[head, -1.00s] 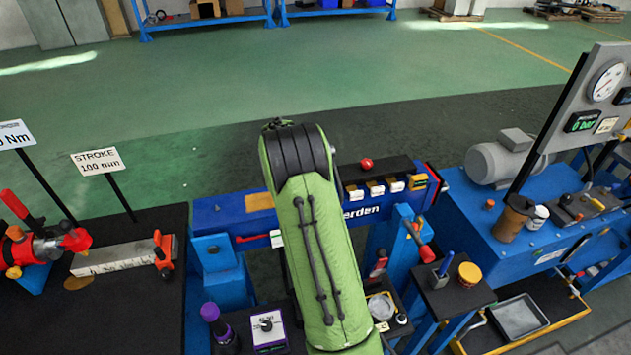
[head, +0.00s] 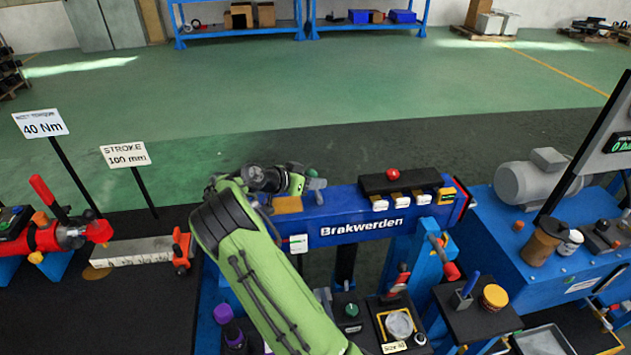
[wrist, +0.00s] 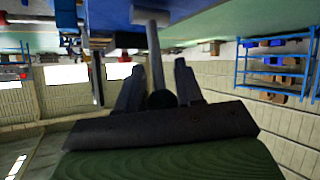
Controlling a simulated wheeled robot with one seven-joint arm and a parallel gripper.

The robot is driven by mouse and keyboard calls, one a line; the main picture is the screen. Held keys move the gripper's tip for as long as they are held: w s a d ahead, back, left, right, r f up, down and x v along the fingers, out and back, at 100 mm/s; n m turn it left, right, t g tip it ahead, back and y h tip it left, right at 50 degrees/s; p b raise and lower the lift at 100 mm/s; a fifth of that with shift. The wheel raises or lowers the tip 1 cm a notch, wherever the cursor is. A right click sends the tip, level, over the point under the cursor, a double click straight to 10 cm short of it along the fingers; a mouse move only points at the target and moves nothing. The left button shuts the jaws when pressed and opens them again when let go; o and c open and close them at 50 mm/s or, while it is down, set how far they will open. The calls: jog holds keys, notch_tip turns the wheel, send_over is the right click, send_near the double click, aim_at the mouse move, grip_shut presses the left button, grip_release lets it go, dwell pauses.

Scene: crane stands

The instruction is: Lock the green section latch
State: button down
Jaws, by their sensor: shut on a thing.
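My gripper (head: 314,184) is over the left part of the blue beam (head: 345,208) marked Brakwerden. In the wrist view my gripper (wrist: 156,72) has its two dark fingers on either side of a grey latch lever (wrist: 152,45) with a dark rounded end, and is shut on it. The lever runs up to a blue surface. In the head view my green arm hides much of the beam's left end. A white tag (head: 298,243) hangs at the beam's front. I cannot make out a green section mark or whether the latch is locked.
A black block with a red knob (head: 393,174) stands on the beam to the right. A red handle (head: 450,268) sticks out in front. A red clamp (head: 60,235) and the 40 Nm sign (head: 40,123) stand left. Open green floor lies behind.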

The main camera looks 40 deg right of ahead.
dwell(0.5)
jog(key=c, duration=0.8)
grip_release()
jog(key=p+v, duration=0.1)
jog(key=v, duration=1.5)
jog(key=shift+f+p, duration=0.25)
jog(key=shift+p, duration=0.05)
jog(key=shift+w, duration=0.1)
